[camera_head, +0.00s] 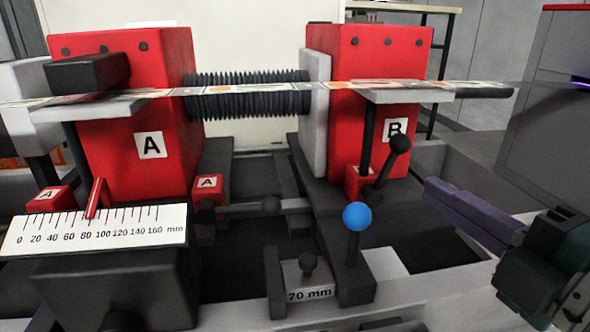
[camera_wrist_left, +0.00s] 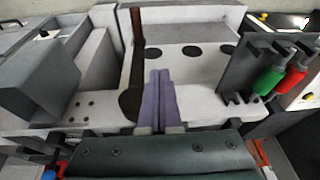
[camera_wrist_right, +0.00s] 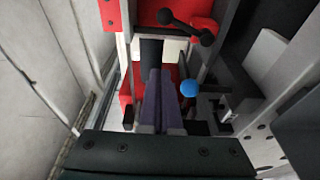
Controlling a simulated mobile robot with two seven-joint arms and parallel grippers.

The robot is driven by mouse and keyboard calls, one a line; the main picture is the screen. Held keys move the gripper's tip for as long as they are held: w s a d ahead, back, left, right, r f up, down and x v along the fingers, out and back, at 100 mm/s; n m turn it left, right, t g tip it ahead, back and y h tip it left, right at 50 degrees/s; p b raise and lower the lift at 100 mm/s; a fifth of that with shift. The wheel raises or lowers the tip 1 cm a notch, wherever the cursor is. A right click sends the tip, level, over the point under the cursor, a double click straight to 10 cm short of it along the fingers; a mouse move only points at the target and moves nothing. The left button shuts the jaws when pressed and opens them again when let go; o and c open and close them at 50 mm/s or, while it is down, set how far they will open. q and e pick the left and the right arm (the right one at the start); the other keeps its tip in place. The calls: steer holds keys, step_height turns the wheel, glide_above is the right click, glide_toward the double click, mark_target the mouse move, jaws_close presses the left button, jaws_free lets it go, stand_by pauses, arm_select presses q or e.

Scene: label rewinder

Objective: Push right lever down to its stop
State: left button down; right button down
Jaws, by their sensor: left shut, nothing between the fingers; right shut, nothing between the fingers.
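The right lever is a black bar with a ball knob (camera_head: 400,144), rising tilted up and right from a small red block (camera_head: 358,184) below the red stand marked B (camera_head: 390,100). The lever also shows at the top of the right wrist view (camera_wrist_right: 187,27). My right gripper (camera_head: 432,188), with purple fingers, is shut and empty. In the head view it appears right of and below the knob, with a visible gap. My left gripper (camera_wrist_left: 160,76) shows only in its own wrist view, shut and empty, over a pale machine surface.
A blue ball-knob lever (camera_head: 357,216) stands upright left of my right gripper. A near-horizontal black lever (camera_head: 240,208) lies by the small red A block (camera_head: 208,186). A printed web (camera_head: 400,86) crosses above.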

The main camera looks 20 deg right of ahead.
mark_target(385, 171)
arm_select(q)
steer(key=shift+f, duration=0.3)
arm_select(e)
steer(key=shift+a+f+n, duration=0.15)
steer(key=shift+f+n, duration=0.1)
steer(key=shift+n, duration=0.05)
steer(key=shift+w, duration=0.15)
